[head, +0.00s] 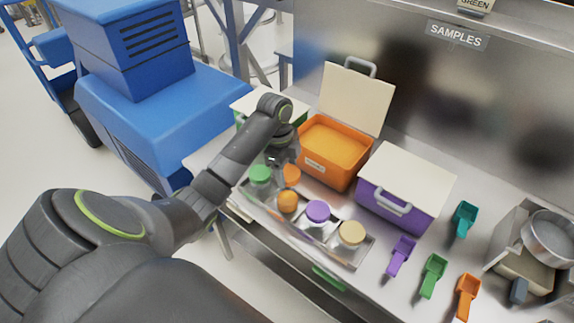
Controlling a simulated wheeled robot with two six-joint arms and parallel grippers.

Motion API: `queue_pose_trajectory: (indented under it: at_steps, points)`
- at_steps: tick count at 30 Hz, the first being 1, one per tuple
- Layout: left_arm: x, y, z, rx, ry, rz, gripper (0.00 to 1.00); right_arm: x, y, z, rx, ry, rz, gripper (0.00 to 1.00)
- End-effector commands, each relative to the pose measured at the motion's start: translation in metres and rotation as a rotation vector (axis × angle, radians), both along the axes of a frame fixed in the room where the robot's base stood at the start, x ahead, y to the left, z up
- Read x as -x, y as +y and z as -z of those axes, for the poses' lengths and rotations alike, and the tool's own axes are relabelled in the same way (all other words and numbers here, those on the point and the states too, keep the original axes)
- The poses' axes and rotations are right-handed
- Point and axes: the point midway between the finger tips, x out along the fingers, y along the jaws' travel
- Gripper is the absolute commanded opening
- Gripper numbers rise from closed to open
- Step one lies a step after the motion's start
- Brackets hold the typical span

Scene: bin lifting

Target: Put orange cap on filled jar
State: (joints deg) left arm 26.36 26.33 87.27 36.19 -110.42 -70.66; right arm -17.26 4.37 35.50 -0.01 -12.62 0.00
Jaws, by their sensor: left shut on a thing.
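My left gripper (284,161) reaches down over the far left part of the metal tray. It is shut on the orange cap (292,177), which shows just below the fingers; the grip itself is partly hidden. A jar with orange at its top (287,202) stands in the tray, in front of the cap and a little below it in the picture. Whether the cap is clear of the tray is hard to tell. My right gripper is not in view.
The tray (357,260) also holds jars with green (260,174), purple (318,211) and cream (352,232) tops. Behind stand an open orange bin (327,172) and a closed purple bin (385,205). Several coloured scoops lie at right. A blue machine (150,110) stands left of the table.

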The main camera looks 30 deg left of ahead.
Motion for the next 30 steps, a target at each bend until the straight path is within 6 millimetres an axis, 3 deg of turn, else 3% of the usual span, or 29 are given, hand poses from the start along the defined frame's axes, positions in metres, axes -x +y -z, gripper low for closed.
queue_pose_trajectory:
  at_steps: [18, 30]
  points:
    - [0.0, 0.0, 0.046, -0.001, 0.0, -0.002, 0.39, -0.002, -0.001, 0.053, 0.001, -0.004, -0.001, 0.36]
    - [0.0, 0.0, 0.059, 0.0, 0.0, -0.003, 0.39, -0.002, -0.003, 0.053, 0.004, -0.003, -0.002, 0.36]
